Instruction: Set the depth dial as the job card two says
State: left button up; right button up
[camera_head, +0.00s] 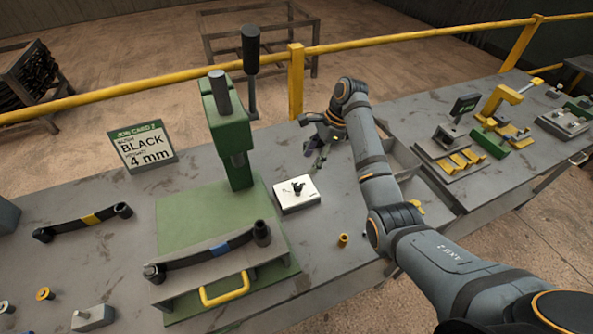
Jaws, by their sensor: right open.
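The job card (142,147) stands upright on the bench at the left, headed "JOB CARD 2", with "BLACK" and "4 mm" in large print. The depth dial (297,188) is a small black knob on a pale, low box (298,202) beside the green press. Its markings are too small to read. My right gripper (320,158) is open, pointing down just behind and to the right of the dial box, apart from the knob. Its fingers are small and partly dark against the bench. My left gripper is not in view.
The green press (228,135) stands left of the dial. A fixture with a yellow handle (224,290) and a spring leaf (208,252) sits in front of it. A brass bushing (343,240) lies on the bench. A yellow rail (400,37) runs behind.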

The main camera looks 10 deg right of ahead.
aim_at(298, 185)
jog(key=x, duration=0.3)
jog(key=s+p+x, duration=0.1)
jog(key=x, duration=0.2)
jog(key=shift+s+a, duration=0.1)
jog(key=shift+a, duration=0.05)
jog(key=x, duration=0.3)
jog(key=shift+f+p, duration=0.25)
jog(key=shift+p, duration=0.15)
jog(key=shift+a+f, duration=0.1)
jog(key=shift+f, duration=0.05)
jog(key=c, duration=0.5)
grip_shut()
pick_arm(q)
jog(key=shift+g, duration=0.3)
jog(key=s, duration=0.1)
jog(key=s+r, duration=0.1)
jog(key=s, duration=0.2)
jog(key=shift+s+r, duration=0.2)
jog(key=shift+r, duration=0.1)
